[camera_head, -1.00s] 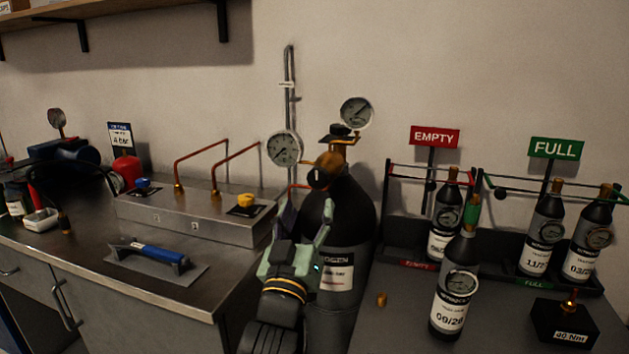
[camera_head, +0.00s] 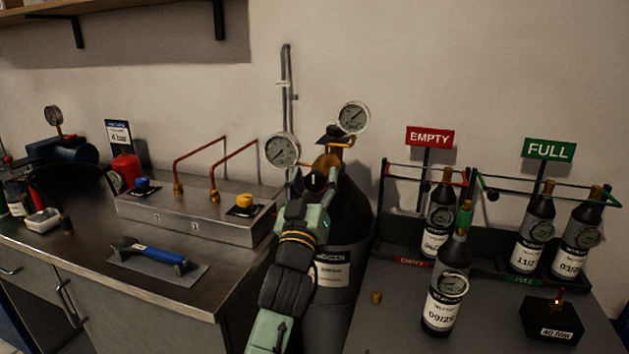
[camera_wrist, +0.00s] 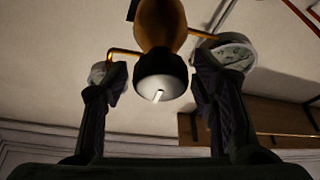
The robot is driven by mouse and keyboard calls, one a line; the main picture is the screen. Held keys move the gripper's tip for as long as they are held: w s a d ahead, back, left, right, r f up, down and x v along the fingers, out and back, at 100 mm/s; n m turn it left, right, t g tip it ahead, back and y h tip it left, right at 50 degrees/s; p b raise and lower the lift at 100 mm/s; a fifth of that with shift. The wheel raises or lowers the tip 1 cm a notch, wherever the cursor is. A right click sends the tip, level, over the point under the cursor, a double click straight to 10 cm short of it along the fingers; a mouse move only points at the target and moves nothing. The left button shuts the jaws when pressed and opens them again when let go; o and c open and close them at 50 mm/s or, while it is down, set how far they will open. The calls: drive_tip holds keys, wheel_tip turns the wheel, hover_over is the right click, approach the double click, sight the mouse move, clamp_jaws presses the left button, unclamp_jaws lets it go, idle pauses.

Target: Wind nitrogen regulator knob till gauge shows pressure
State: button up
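The nitrogen cylinder (camera_head: 345,225) is dark and stands upright between the bench and the right-hand table. Its brass regulator (camera_head: 328,160) carries a black knob (camera_head: 316,182) and two round white gauges, one at left (camera_head: 282,150) and one at upper right (camera_head: 354,117). Their readings are too small to tell. In the wrist view the knob (camera_wrist: 161,82) has a white mark and sits between the two fingers of my gripper (camera_wrist: 160,75), with a gap on both sides. My gripper (camera_head: 313,190) is open. One gauge (camera_wrist: 233,52) shows partly behind the right finger.
A steel manifold block (camera_head: 195,215) with copper pipes and a blue-handled tool (camera_head: 158,255) are on the left bench. Bottles with EMPTY (camera_head: 430,137) and FULL (camera_head: 549,149) signs stand on the right. A bottle (camera_head: 447,290) stands near the table front.

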drive_tip(key=c, duration=1)
drive_tip(key=shift+f+b, duration=0.1)
drive_tip(key=shift+b, duration=0.3)
drive_tip(key=m+b, duration=0.1)
drive_tip(key=m+h+b, duration=0.1)
drive_tip(key=b, duration=0.1)
drive_tip(key=shift+f+m+h, duration=0.2)
drive_tip(key=shift+m+h, duration=0.1)
drive_tip(key=shift+m, duration=0.1)
drive_tip(key=m+h+b, duration=0.1)
drive_tip(key=m+b, duration=0.1)
drive_tip(key=m+g+h+b, duration=0.1)
drive_tip(key=m+b, duration=0.2)
drive_tip(key=shift+h, duration=0.3)
drive_tip(key=m+g+h+b, duration=0.1)
drive_tip(key=m+b, duration=0.2)
drive_tip(key=m, duration=0.2)
drive_tip(key=shift+r+g+h+b, duration=0.1)
drive_tip(key=shift+g+h+b, duration=0.25)
drive_tip(key=shift+g+h, duration=0.05)
drive_tip(key=shift+d+r+m+g+h+b, duration=0.1)
drive_tip(key=shift+m+g+h+b, duration=0.25)
drive_tip(key=shift+m, duration=0.65)
drive_tip(key=shift+r+m+g+h+b, duration=0.1)
drive_tip(key=shift+m+g+h+b, duration=0.25)
drive_tip(key=shift+m, duration=0.65)
